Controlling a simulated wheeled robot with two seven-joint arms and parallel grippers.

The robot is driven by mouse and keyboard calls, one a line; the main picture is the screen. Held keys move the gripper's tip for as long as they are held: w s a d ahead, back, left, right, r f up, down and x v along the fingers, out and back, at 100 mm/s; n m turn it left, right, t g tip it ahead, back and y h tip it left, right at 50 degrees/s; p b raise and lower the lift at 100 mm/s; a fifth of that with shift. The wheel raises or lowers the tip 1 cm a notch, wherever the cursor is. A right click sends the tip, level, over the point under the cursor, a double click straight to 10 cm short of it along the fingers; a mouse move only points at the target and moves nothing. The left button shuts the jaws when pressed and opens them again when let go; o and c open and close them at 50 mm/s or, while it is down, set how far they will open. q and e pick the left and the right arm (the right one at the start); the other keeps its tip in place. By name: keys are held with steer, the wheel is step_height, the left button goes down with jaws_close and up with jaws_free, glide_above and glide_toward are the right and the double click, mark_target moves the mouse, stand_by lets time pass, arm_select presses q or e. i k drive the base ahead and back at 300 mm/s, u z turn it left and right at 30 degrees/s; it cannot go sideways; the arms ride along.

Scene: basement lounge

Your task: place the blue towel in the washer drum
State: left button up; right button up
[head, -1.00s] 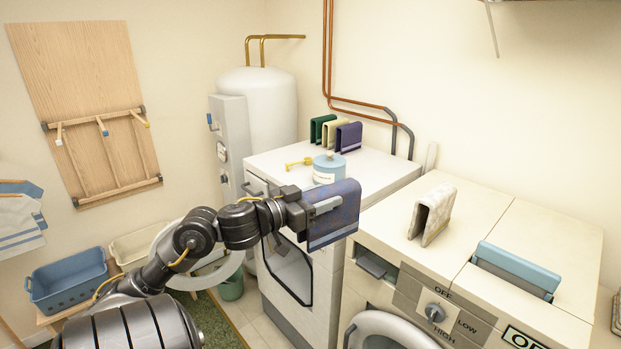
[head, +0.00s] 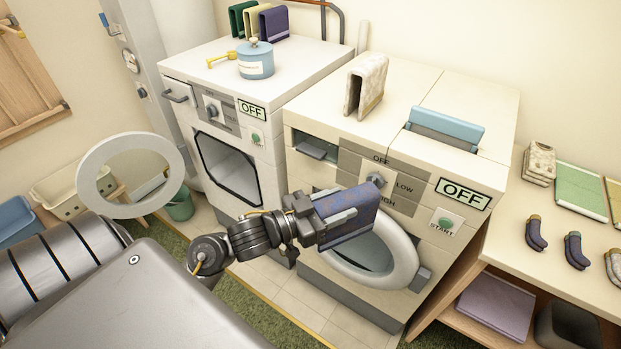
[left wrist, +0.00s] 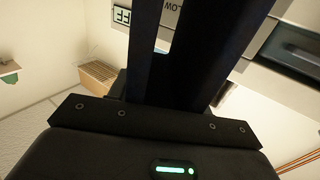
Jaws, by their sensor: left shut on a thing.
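My left gripper (head: 318,222) is shut on the folded blue towel (head: 352,208), held in the air before the right-hand machine (head: 330,118). The towel hides part of its front panel and the upper left of its round door (head: 408,247). I cannot tell whether this door is closed or what lies behind it. The machine has a small drawer and a dial, and its sign reads OFF. In the left wrist view, the dark gripper fingers (left wrist: 175,50) fill the middle, and the towel cannot be made out. My right gripper is not in view.
The left-hand machine (head: 180,100) has its round door (head: 130,175) swung wide open and a dark opening (head: 228,168). A blue pot (head: 256,62) and folded towels stand on it. A wooden table (head: 560,235) stands right.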

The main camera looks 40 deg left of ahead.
mark_target(245, 176)
steer(key=z, duration=2.4)
steer(key=k, duration=1.65)
steer(key=u, duration=2.3)
steer(key=i, duration=0.5)
steer(key=u, duration=0.1)
